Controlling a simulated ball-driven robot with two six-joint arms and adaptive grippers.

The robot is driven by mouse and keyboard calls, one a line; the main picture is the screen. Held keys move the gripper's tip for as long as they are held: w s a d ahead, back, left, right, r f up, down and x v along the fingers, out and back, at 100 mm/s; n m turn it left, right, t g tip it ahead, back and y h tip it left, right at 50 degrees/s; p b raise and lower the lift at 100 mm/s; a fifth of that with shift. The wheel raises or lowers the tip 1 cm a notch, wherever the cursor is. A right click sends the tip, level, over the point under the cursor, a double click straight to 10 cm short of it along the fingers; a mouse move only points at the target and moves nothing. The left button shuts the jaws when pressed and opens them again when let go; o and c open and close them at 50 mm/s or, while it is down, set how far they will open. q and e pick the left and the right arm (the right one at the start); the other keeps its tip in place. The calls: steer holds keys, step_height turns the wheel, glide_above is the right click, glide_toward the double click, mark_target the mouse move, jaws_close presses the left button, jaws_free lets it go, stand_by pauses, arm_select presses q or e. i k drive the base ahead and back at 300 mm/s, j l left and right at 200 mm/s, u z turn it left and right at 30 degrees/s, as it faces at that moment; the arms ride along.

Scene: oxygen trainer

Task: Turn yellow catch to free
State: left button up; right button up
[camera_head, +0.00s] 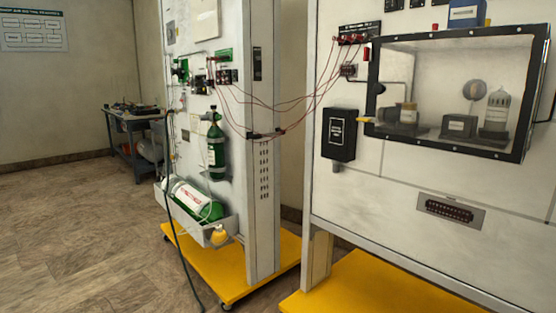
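A small yellow catch (365,120) sticks out at the left side of the black-framed window chamber (374,75) on the right-hand white panel. Whether the catch is engaged is too small to tell. Neither of my grippers is in view.
Red wires (285,105) hang between the two white panels. Green cylinders (216,145) sit on the left panel, with a dark hose (176,210) down to the floor. Yellow bases (370,290) jut out below. The floor (80,240) at left is clear.

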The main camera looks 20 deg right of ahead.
mark_target(365, 119)
steer(key=z, duration=1.5)
